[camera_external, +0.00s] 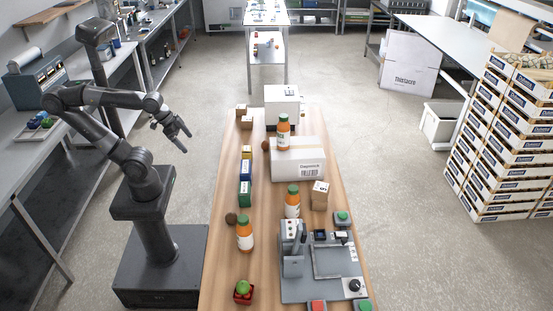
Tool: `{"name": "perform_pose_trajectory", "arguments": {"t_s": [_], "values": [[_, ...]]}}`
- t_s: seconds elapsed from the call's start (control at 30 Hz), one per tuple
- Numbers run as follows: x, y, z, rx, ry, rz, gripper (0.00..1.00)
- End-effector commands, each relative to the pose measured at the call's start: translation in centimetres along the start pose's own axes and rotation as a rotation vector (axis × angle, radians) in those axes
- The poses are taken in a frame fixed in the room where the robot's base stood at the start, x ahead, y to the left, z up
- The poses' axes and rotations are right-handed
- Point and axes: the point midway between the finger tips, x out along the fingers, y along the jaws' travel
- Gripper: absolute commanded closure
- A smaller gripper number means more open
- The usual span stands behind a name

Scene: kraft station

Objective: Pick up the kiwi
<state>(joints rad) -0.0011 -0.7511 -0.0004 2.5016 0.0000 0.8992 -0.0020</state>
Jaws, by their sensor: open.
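A small round dark brown thing (231,218), which looks like the kiwi, lies at the left edge of the long wooden table (268,285), just behind the nearest orange bottle (244,234). A second round brown thing (265,145) sits farther back, beside the left end of a white box; it is too small to tell which of the two is the kiwi. My gripper (187,143) is open and empty. It hangs in the air left of the table, above the floor, apart from both round things.
A white box (298,160) with a bottle on top, upright coloured boxes (245,178) and another bottle (292,201) stand on the table. A grey machine (322,262) fills its front right. A red-and-green item (243,291) is at the front left. Bare wood lies around the near bottle.

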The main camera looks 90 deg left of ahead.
Motion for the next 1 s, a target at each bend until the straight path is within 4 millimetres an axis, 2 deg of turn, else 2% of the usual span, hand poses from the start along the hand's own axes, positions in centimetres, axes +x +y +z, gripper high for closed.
{"name": "perform_pose_trajectory", "arguments": {"t_s": [0.03, 0.3, 0.57, 0.77, 1.0], "values": [[0.0, 0.0, 0.0, 0.001, 0.000, 0.000, 0.10], [0.0, 0.0, 0.0, 0.002, 0.000, 0.001, 0.31], [0.0, 0.2, -0.3, 0.008, -0.005, 0.004, 0.31], [0.7, 1.9, -3.0, 0.068, -0.063, 0.045, 0.31], [3.0, 6.2, -7.9, 0.186, -0.173, 0.105, 0.31]]}}
